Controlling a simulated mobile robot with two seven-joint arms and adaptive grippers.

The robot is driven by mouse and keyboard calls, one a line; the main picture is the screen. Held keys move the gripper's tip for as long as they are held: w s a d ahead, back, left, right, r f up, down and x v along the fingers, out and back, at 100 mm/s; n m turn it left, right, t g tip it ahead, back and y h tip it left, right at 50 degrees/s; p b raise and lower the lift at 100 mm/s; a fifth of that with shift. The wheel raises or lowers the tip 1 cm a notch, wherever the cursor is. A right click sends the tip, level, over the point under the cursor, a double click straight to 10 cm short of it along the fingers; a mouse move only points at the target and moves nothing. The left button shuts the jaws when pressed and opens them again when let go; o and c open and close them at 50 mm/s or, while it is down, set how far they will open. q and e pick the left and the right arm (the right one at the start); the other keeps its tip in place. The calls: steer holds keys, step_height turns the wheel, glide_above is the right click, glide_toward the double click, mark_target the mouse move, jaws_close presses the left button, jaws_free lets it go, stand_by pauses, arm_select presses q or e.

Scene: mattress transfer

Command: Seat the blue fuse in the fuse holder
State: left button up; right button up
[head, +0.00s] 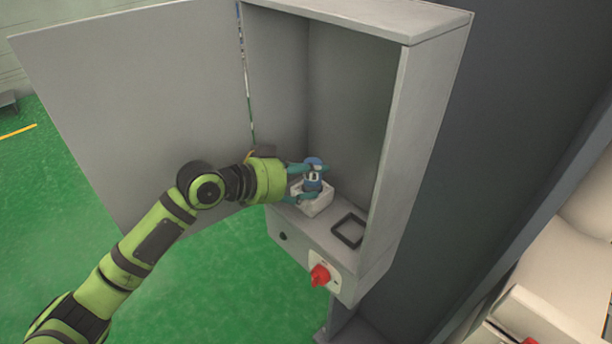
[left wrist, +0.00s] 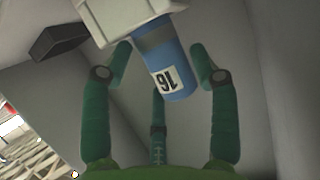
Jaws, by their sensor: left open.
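The blue fuse (head: 313,186) stands about upright at the white fuse holder (head: 319,206) inside the grey cabinet. In the left wrist view the blue fuse (left wrist: 176,72) shows a white label marked "16", and its far end meets the holder (left wrist: 110,14). How deep it sits in the holder cannot be told. My left gripper (head: 310,180) reaches in from the left, and its fingers are spread around the fuse. The left wrist view shows the open gripper (left wrist: 163,52) with gaps on both sides of the fuse. My right gripper is not in view.
The cabinet door (head: 140,110) stands open on the left. A black rectangular frame (head: 338,239) lies on the ledge right of the holder. A red knob (head: 320,274) sits on the cabinet's lower front. The cabinet's side wall (head: 415,150) bounds the space on the right.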

arm_select(q)
steer(key=shift+r, duration=0.15)
steer(key=shift+s+a, duration=0.15)
steer(key=shift+a, duration=0.15)
steer(key=b+v, duration=0.3)
steer(key=v, duration=0.8)
steer(key=shift+s+r+b, duration=0.15)
steer(key=shift+r+b, duration=0.1)
steer(key=shift+b, duration=0.1)
